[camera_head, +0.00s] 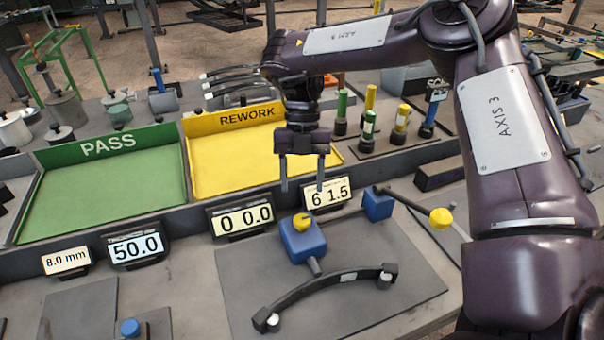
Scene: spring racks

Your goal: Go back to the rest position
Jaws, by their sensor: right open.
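My right gripper (303,185) hangs from the dark purple arm that comes in from the right. Its two fingers point down and stand apart, with nothing between them. It is over the front edge of the yellow REWORK tray (225,165), above the display reading 61.5 (328,194). A blue block with a yellow knob (303,240) is below it, apart from the fingers. My left gripper does not show.
The green PASS tray (105,185) is empty, left of REWORK. Displays reading 0 0.0 (241,219) and 50.0 (136,248) line the front. A curved dark bar (330,291) lies on a grey plate (245,290). Coloured cylinders (401,125) stand behind, near the arm.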

